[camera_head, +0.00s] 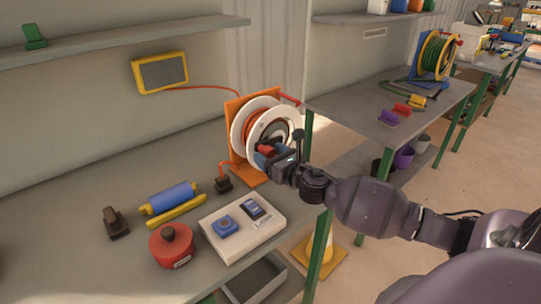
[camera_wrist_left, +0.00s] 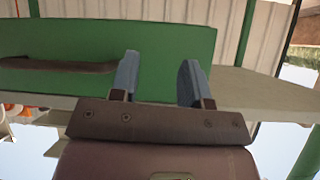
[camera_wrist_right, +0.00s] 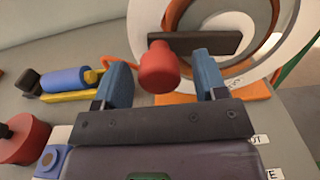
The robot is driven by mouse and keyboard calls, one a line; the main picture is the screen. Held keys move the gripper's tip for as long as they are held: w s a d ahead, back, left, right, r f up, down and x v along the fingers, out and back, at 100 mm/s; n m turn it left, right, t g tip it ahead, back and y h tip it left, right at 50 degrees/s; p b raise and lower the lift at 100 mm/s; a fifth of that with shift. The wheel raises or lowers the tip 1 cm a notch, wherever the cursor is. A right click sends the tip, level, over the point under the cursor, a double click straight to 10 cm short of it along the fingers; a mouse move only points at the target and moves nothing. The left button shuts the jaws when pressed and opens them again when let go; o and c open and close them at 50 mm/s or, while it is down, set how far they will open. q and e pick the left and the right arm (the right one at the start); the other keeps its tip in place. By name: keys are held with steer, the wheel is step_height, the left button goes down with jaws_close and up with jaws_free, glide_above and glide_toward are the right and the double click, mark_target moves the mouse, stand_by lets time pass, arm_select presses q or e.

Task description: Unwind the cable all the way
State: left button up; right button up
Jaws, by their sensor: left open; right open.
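The cable reel has white flanges (camera_head: 268,118), an orange stand (camera_head: 236,110) and orange cable (camera_head: 250,122) wound on its drum. It stands at the right end of the near bench. In the right wrist view its dark crank bar (camera_wrist_right: 195,43) carries a red knob (camera_wrist_right: 158,68). My right gripper (camera_head: 268,158) is open at the reel's front; the knob appears between its blue fingers, with gaps on both sides. An orange cable end runs down to a black plug (camera_head: 223,184) on the bench. My left gripper (camera_wrist_left: 160,80) is open and empty, outside the head view.
The near bench (camera_head: 75,235) also holds a blue roller (camera_head: 171,197), a red round pot (camera_head: 172,245), a pale control box (camera_head: 243,222) and a dark block (camera_head: 115,222). A yellow-framed screen (camera_head: 160,72) hangs on the wall. A green panel (camera_wrist_left: 170,50) faces my left gripper.

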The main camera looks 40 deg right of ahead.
jaws_close()
arm_select(q)
steer(key=shift+w+r, duration=0.15)
steer(key=shift+w, duration=0.15)
arm_select(e)
steer(key=shift+f, duration=0.1)
